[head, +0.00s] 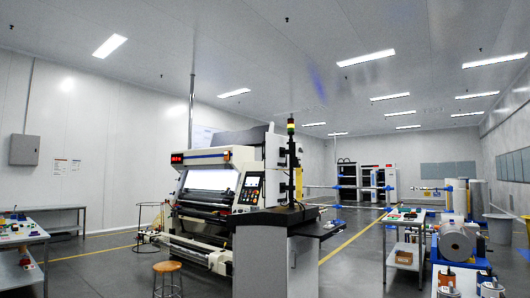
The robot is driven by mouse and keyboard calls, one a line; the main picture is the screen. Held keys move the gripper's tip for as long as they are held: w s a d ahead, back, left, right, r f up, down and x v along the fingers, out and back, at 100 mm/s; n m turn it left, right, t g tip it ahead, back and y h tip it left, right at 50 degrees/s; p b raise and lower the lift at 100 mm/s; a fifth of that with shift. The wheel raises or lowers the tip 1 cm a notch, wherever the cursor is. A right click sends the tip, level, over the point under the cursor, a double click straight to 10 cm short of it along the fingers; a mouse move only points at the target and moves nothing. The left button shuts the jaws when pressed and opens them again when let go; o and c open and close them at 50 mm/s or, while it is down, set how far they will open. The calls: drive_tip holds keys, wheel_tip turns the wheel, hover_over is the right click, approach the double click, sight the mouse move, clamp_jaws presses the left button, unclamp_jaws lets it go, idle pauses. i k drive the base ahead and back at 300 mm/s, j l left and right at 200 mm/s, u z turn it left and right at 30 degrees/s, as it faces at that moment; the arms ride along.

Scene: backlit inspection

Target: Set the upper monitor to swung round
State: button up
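A control panel with a small screen and coloured buttons (251,189) is on the right side of the large inspection machine, facing toward me. I cannot tell whether it is the upper monitor, and no other monitor can be clearly made out. The machine (195,212) stands near the middle, with a bright backlit panel (211,180) and a red digit display (176,159) at its upper left. My gripper is not in view.
A grey console with a dark top (275,262) stands in front of the machine's right side. A wooden stool (167,267) is at front left. A cluttered bench (22,238) is at far left. A cart (404,232) and large rolls (458,241) stand at right. Floor between console and cart is open.

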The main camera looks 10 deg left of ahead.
sight(276, 158)
drive_tip(key=i+j+u, duration=0.45)
drive_tip(key=j, duration=0.4)
drive_tip(key=i+j+u, duration=0.5)
drive_tip(key=i+j, duration=0.35)
drive_tip(key=i, duration=0.3)
drive_tip(key=i+j, duration=0.15)
drive_tip(key=i, duration=0.35)
drive_tip(key=i+j, duration=0.2)
drive_tip(key=i, duration=0.35)
drive_tip(key=i+z, duration=0.2)
drive_tip(key=i, duration=0.55)
drive_tip(key=i+z, duration=0.2)
drive_tip(key=i, duration=0.5)
drive_tip(key=i+j+z, duration=0.2)
drive_tip(key=i, duration=0.55)
drive_tip(key=i+j+z, duration=0.1)
drive_tip(key=i+z, duration=0.3)
drive_tip(key=i+j+z, duration=0.15)
drive_tip(key=i+z, duration=0.25)
drive_tip(key=i+j+z, duration=0.25)
drive_tip(key=z, duration=0.15)
drive_tip(key=i+j+z, duration=0.4)
drive_tip(key=k+j, duration=0.05)
drive_tip(key=k, duration=0.05)
